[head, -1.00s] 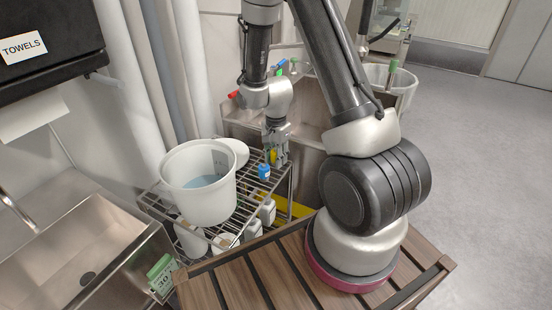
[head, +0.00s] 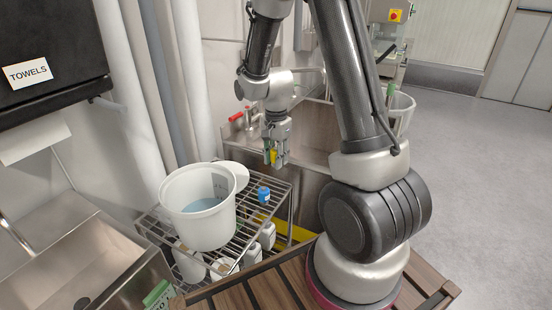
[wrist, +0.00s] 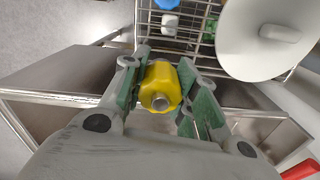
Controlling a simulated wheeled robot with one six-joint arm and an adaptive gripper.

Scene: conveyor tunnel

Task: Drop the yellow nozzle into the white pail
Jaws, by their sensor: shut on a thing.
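My gripper (head: 276,157) is shut on the yellow nozzle (wrist: 160,88), which sits between its green-padded fingers in the wrist view. In the head view the nozzle (head: 273,156) shows as a small yellow patch between the fingertips. The white pail (head: 181,226) stands on the wire rack, to the left of my gripper and nearer to the camera. It is upright and holds bluish liquid. My gripper is apart from the pail and above the back of the rack. A white round piece (wrist: 262,45) at the top right of the wrist view is cut off by the frame.
A blue-topped item (head: 263,194) stands on the wire rack (head: 243,218) right of the pail. White bottles (head: 267,236) are on the lower shelf. A steel sink (head: 318,140) lies behind my gripper. A towel dispenser (head: 50,45) hangs at the upper left.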

